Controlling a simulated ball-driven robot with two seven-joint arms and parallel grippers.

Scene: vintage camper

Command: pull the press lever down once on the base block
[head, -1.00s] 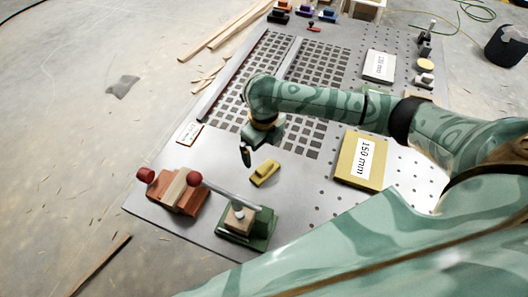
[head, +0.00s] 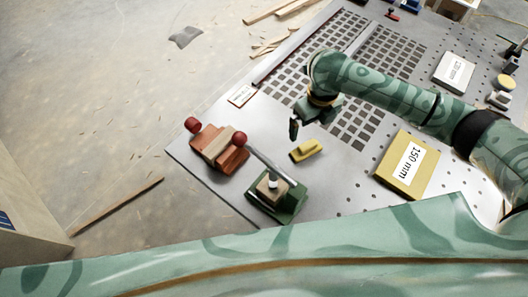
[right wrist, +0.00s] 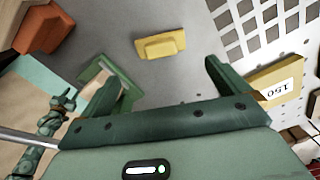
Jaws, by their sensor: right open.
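The press has a green base block (head: 289,208) with a pale wooden block (head: 272,187) on top, near the front edge of the metal board. Its silver lever (head: 268,161) slants up and left to a red knob (head: 239,138), beside an orange-brown block (head: 228,160). My right gripper (head: 294,129) points down, above and behind the yellow piece, apart from the lever. In the right wrist view its jaws (right wrist: 158,80) are open and empty, and the green base (right wrist: 130,92) is partly hidden by the left finger.
A small yellow piece (head: 306,150) lies between my right gripper and the press. A second red knob (head: 192,125) is at the orange-brown block's left. A yellow 150 mm block (head: 392,178) lies right, a white labelled block (head: 453,73) further back. Slotted grids cover the board's middle.

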